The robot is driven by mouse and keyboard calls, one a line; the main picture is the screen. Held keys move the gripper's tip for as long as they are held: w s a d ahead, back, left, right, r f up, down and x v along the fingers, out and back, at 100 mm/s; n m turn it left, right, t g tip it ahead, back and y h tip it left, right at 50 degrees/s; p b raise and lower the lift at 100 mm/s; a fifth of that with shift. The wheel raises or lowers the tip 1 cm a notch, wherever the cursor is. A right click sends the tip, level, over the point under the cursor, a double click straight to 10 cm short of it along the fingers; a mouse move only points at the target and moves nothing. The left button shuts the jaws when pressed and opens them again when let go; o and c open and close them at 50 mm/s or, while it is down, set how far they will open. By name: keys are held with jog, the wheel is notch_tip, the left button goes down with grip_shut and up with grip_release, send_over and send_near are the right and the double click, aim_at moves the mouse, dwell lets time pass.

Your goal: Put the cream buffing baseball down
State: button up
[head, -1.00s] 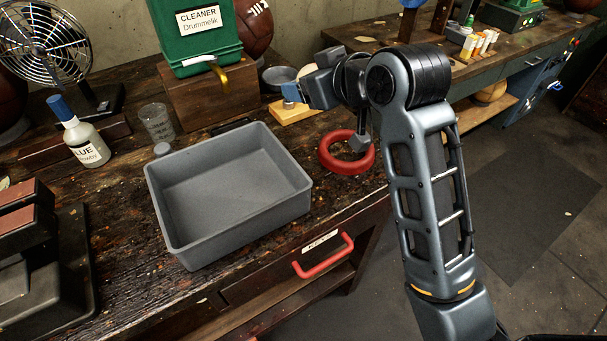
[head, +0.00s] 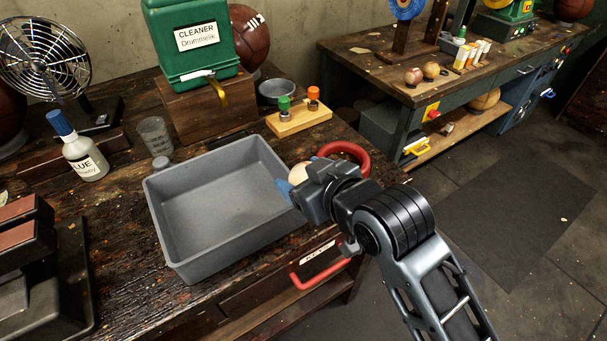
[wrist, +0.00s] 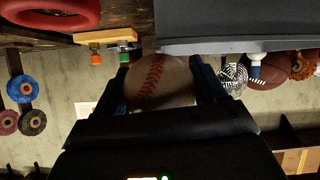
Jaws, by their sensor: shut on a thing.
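The cream baseball (head: 299,173) shows partly behind my gripper (head: 291,186) in the head view. In the wrist view the ball (wrist: 160,82), with red stitching, sits between the two fingers of my gripper (wrist: 162,88). My gripper is shut on it. In the head view the ball is at the right side of the grey tray (head: 165,232), near its right rim, and next to the red ring (head: 364,158). I cannot tell its exact height above the bench. The tray looks empty.
A wooden block with a green and an orange knob (head: 300,122) stands behind the ring. A glue bottle (head: 80,150), a clear cup (head: 156,137) and a green cleaner container (head: 192,40) stand at the left and back. A red drawer handle (head: 318,272) juts from the bench front.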

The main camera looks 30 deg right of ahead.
jog(key=shift+f, duration=0.3)
jog(key=o, duration=1)
jog(key=shift+s+r, duration=0.15)
jog(key=shift+r, duration=0.15)
jog(key=p+v, duration=0.4)
jog(key=v, duration=0.7)
jog(key=shift+s+r, duration=0.15)
jog(key=shift+s, duration=0.1)
jog(key=shift+s, duration=0.1)
